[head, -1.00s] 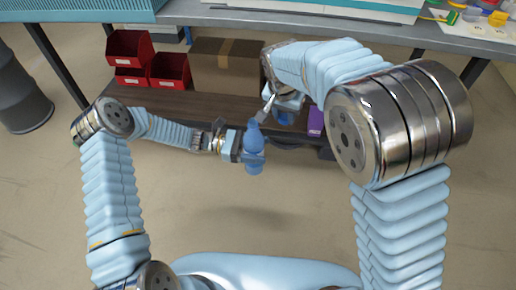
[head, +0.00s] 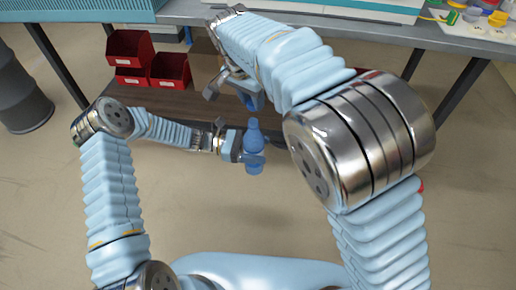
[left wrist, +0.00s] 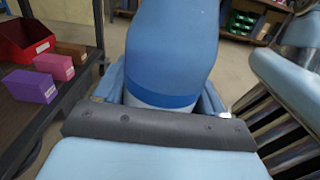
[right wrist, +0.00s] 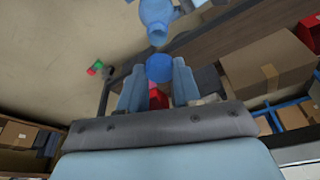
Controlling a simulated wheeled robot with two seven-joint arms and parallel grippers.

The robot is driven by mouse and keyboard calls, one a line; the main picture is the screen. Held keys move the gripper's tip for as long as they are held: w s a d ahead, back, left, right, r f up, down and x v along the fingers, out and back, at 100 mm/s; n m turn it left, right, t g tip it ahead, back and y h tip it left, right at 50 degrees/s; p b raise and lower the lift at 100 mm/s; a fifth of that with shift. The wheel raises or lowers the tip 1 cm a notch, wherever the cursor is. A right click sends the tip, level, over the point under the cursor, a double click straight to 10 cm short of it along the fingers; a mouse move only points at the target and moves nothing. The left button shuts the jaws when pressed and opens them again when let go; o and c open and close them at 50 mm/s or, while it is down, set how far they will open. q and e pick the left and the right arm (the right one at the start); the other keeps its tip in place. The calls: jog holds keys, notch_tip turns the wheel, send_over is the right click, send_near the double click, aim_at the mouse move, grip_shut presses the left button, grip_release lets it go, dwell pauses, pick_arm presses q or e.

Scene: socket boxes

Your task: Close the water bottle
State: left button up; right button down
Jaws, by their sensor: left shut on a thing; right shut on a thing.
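The blue water bottle (head: 253,135) is held about upright above the floor in the head view. My left gripper (head: 246,157) is shut on it, low on its body. The bottle (left wrist: 170,50) fills the middle of the left wrist view. My right gripper (right wrist: 159,85) is shut on a round blue cap (right wrist: 159,68), seen between its fingers in the right wrist view. The bottle (right wrist: 157,18) shows beyond the cap there, apart from it. In the head view my right gripper (head: 228,88) is behind and above the bottle, and the cap is not clearly visible.
Red bins (head: 130,48) stand on the dark lower shelf (head: 160,101) behind the bottle. A cardboard box (right wrist: 268,62) is on it too. A purple box (left wrist: 30,87) shows in the left wrist view. A grey worktable (head: 455,42) runs above. The floor in front is clear.

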aim_at(250, 105)
jog(key=shift+f, duration=1.65)
jog(key=shift+f, duration=0.85)
jog(key=shift+a+f, duration=0.1)
jog(key=shift+f, duration=0.45)
